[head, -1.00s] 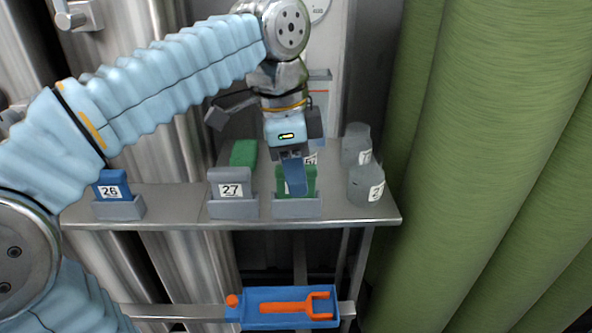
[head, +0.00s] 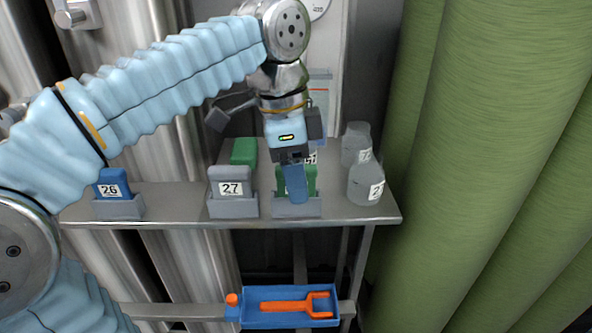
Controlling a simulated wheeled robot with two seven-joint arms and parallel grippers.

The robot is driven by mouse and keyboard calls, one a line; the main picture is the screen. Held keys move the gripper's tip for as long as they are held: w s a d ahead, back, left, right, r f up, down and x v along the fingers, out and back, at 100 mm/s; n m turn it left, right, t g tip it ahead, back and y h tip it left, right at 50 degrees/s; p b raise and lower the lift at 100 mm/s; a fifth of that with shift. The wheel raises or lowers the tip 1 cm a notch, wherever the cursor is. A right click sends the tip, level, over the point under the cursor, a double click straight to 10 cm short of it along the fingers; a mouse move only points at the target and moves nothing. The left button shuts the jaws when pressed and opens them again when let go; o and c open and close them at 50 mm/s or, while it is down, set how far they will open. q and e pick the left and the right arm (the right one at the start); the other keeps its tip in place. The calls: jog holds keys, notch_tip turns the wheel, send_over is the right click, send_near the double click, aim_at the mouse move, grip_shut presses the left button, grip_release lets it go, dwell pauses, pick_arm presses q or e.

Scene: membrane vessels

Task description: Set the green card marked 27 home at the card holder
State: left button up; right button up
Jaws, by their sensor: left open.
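A green card (head: 311,181) stands upright in a grey card holder (head: 285,210) on the right part of the shelf. A white label (head: 312,157) shows at its top, but my gripper covers part of it and I cannot read the number surely. My left gripper (head: 295,192) is open, pointing down, with a blue finger in front of the green card and holder; whether it touches them I cannot tell. A grey card marked 27 (head: 230,181) stands in the neighbouring holder to the left. My right gripper is not in view.
A blue card marked 26 (head: 111,185) stands in a holder at the left. A green block (head: 244,151) sits behind the grey card. Two clear labelled vessels (head: 365,185) stand at the shelf's right end. A blue tray (head: 245,310) with an orange fork-shaped tool lies below.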

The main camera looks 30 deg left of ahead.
pick_arm(q)
notch_tip(320, 180, up, 14)
jog(key=s+a+p, duration=0.1)
jog(key=p, duration=0.3)
jog(key=shift+a+f, duration=0.15)
jog(key=shift+a, duration=0.25)
jog(key=shift+s, duration=0.1)
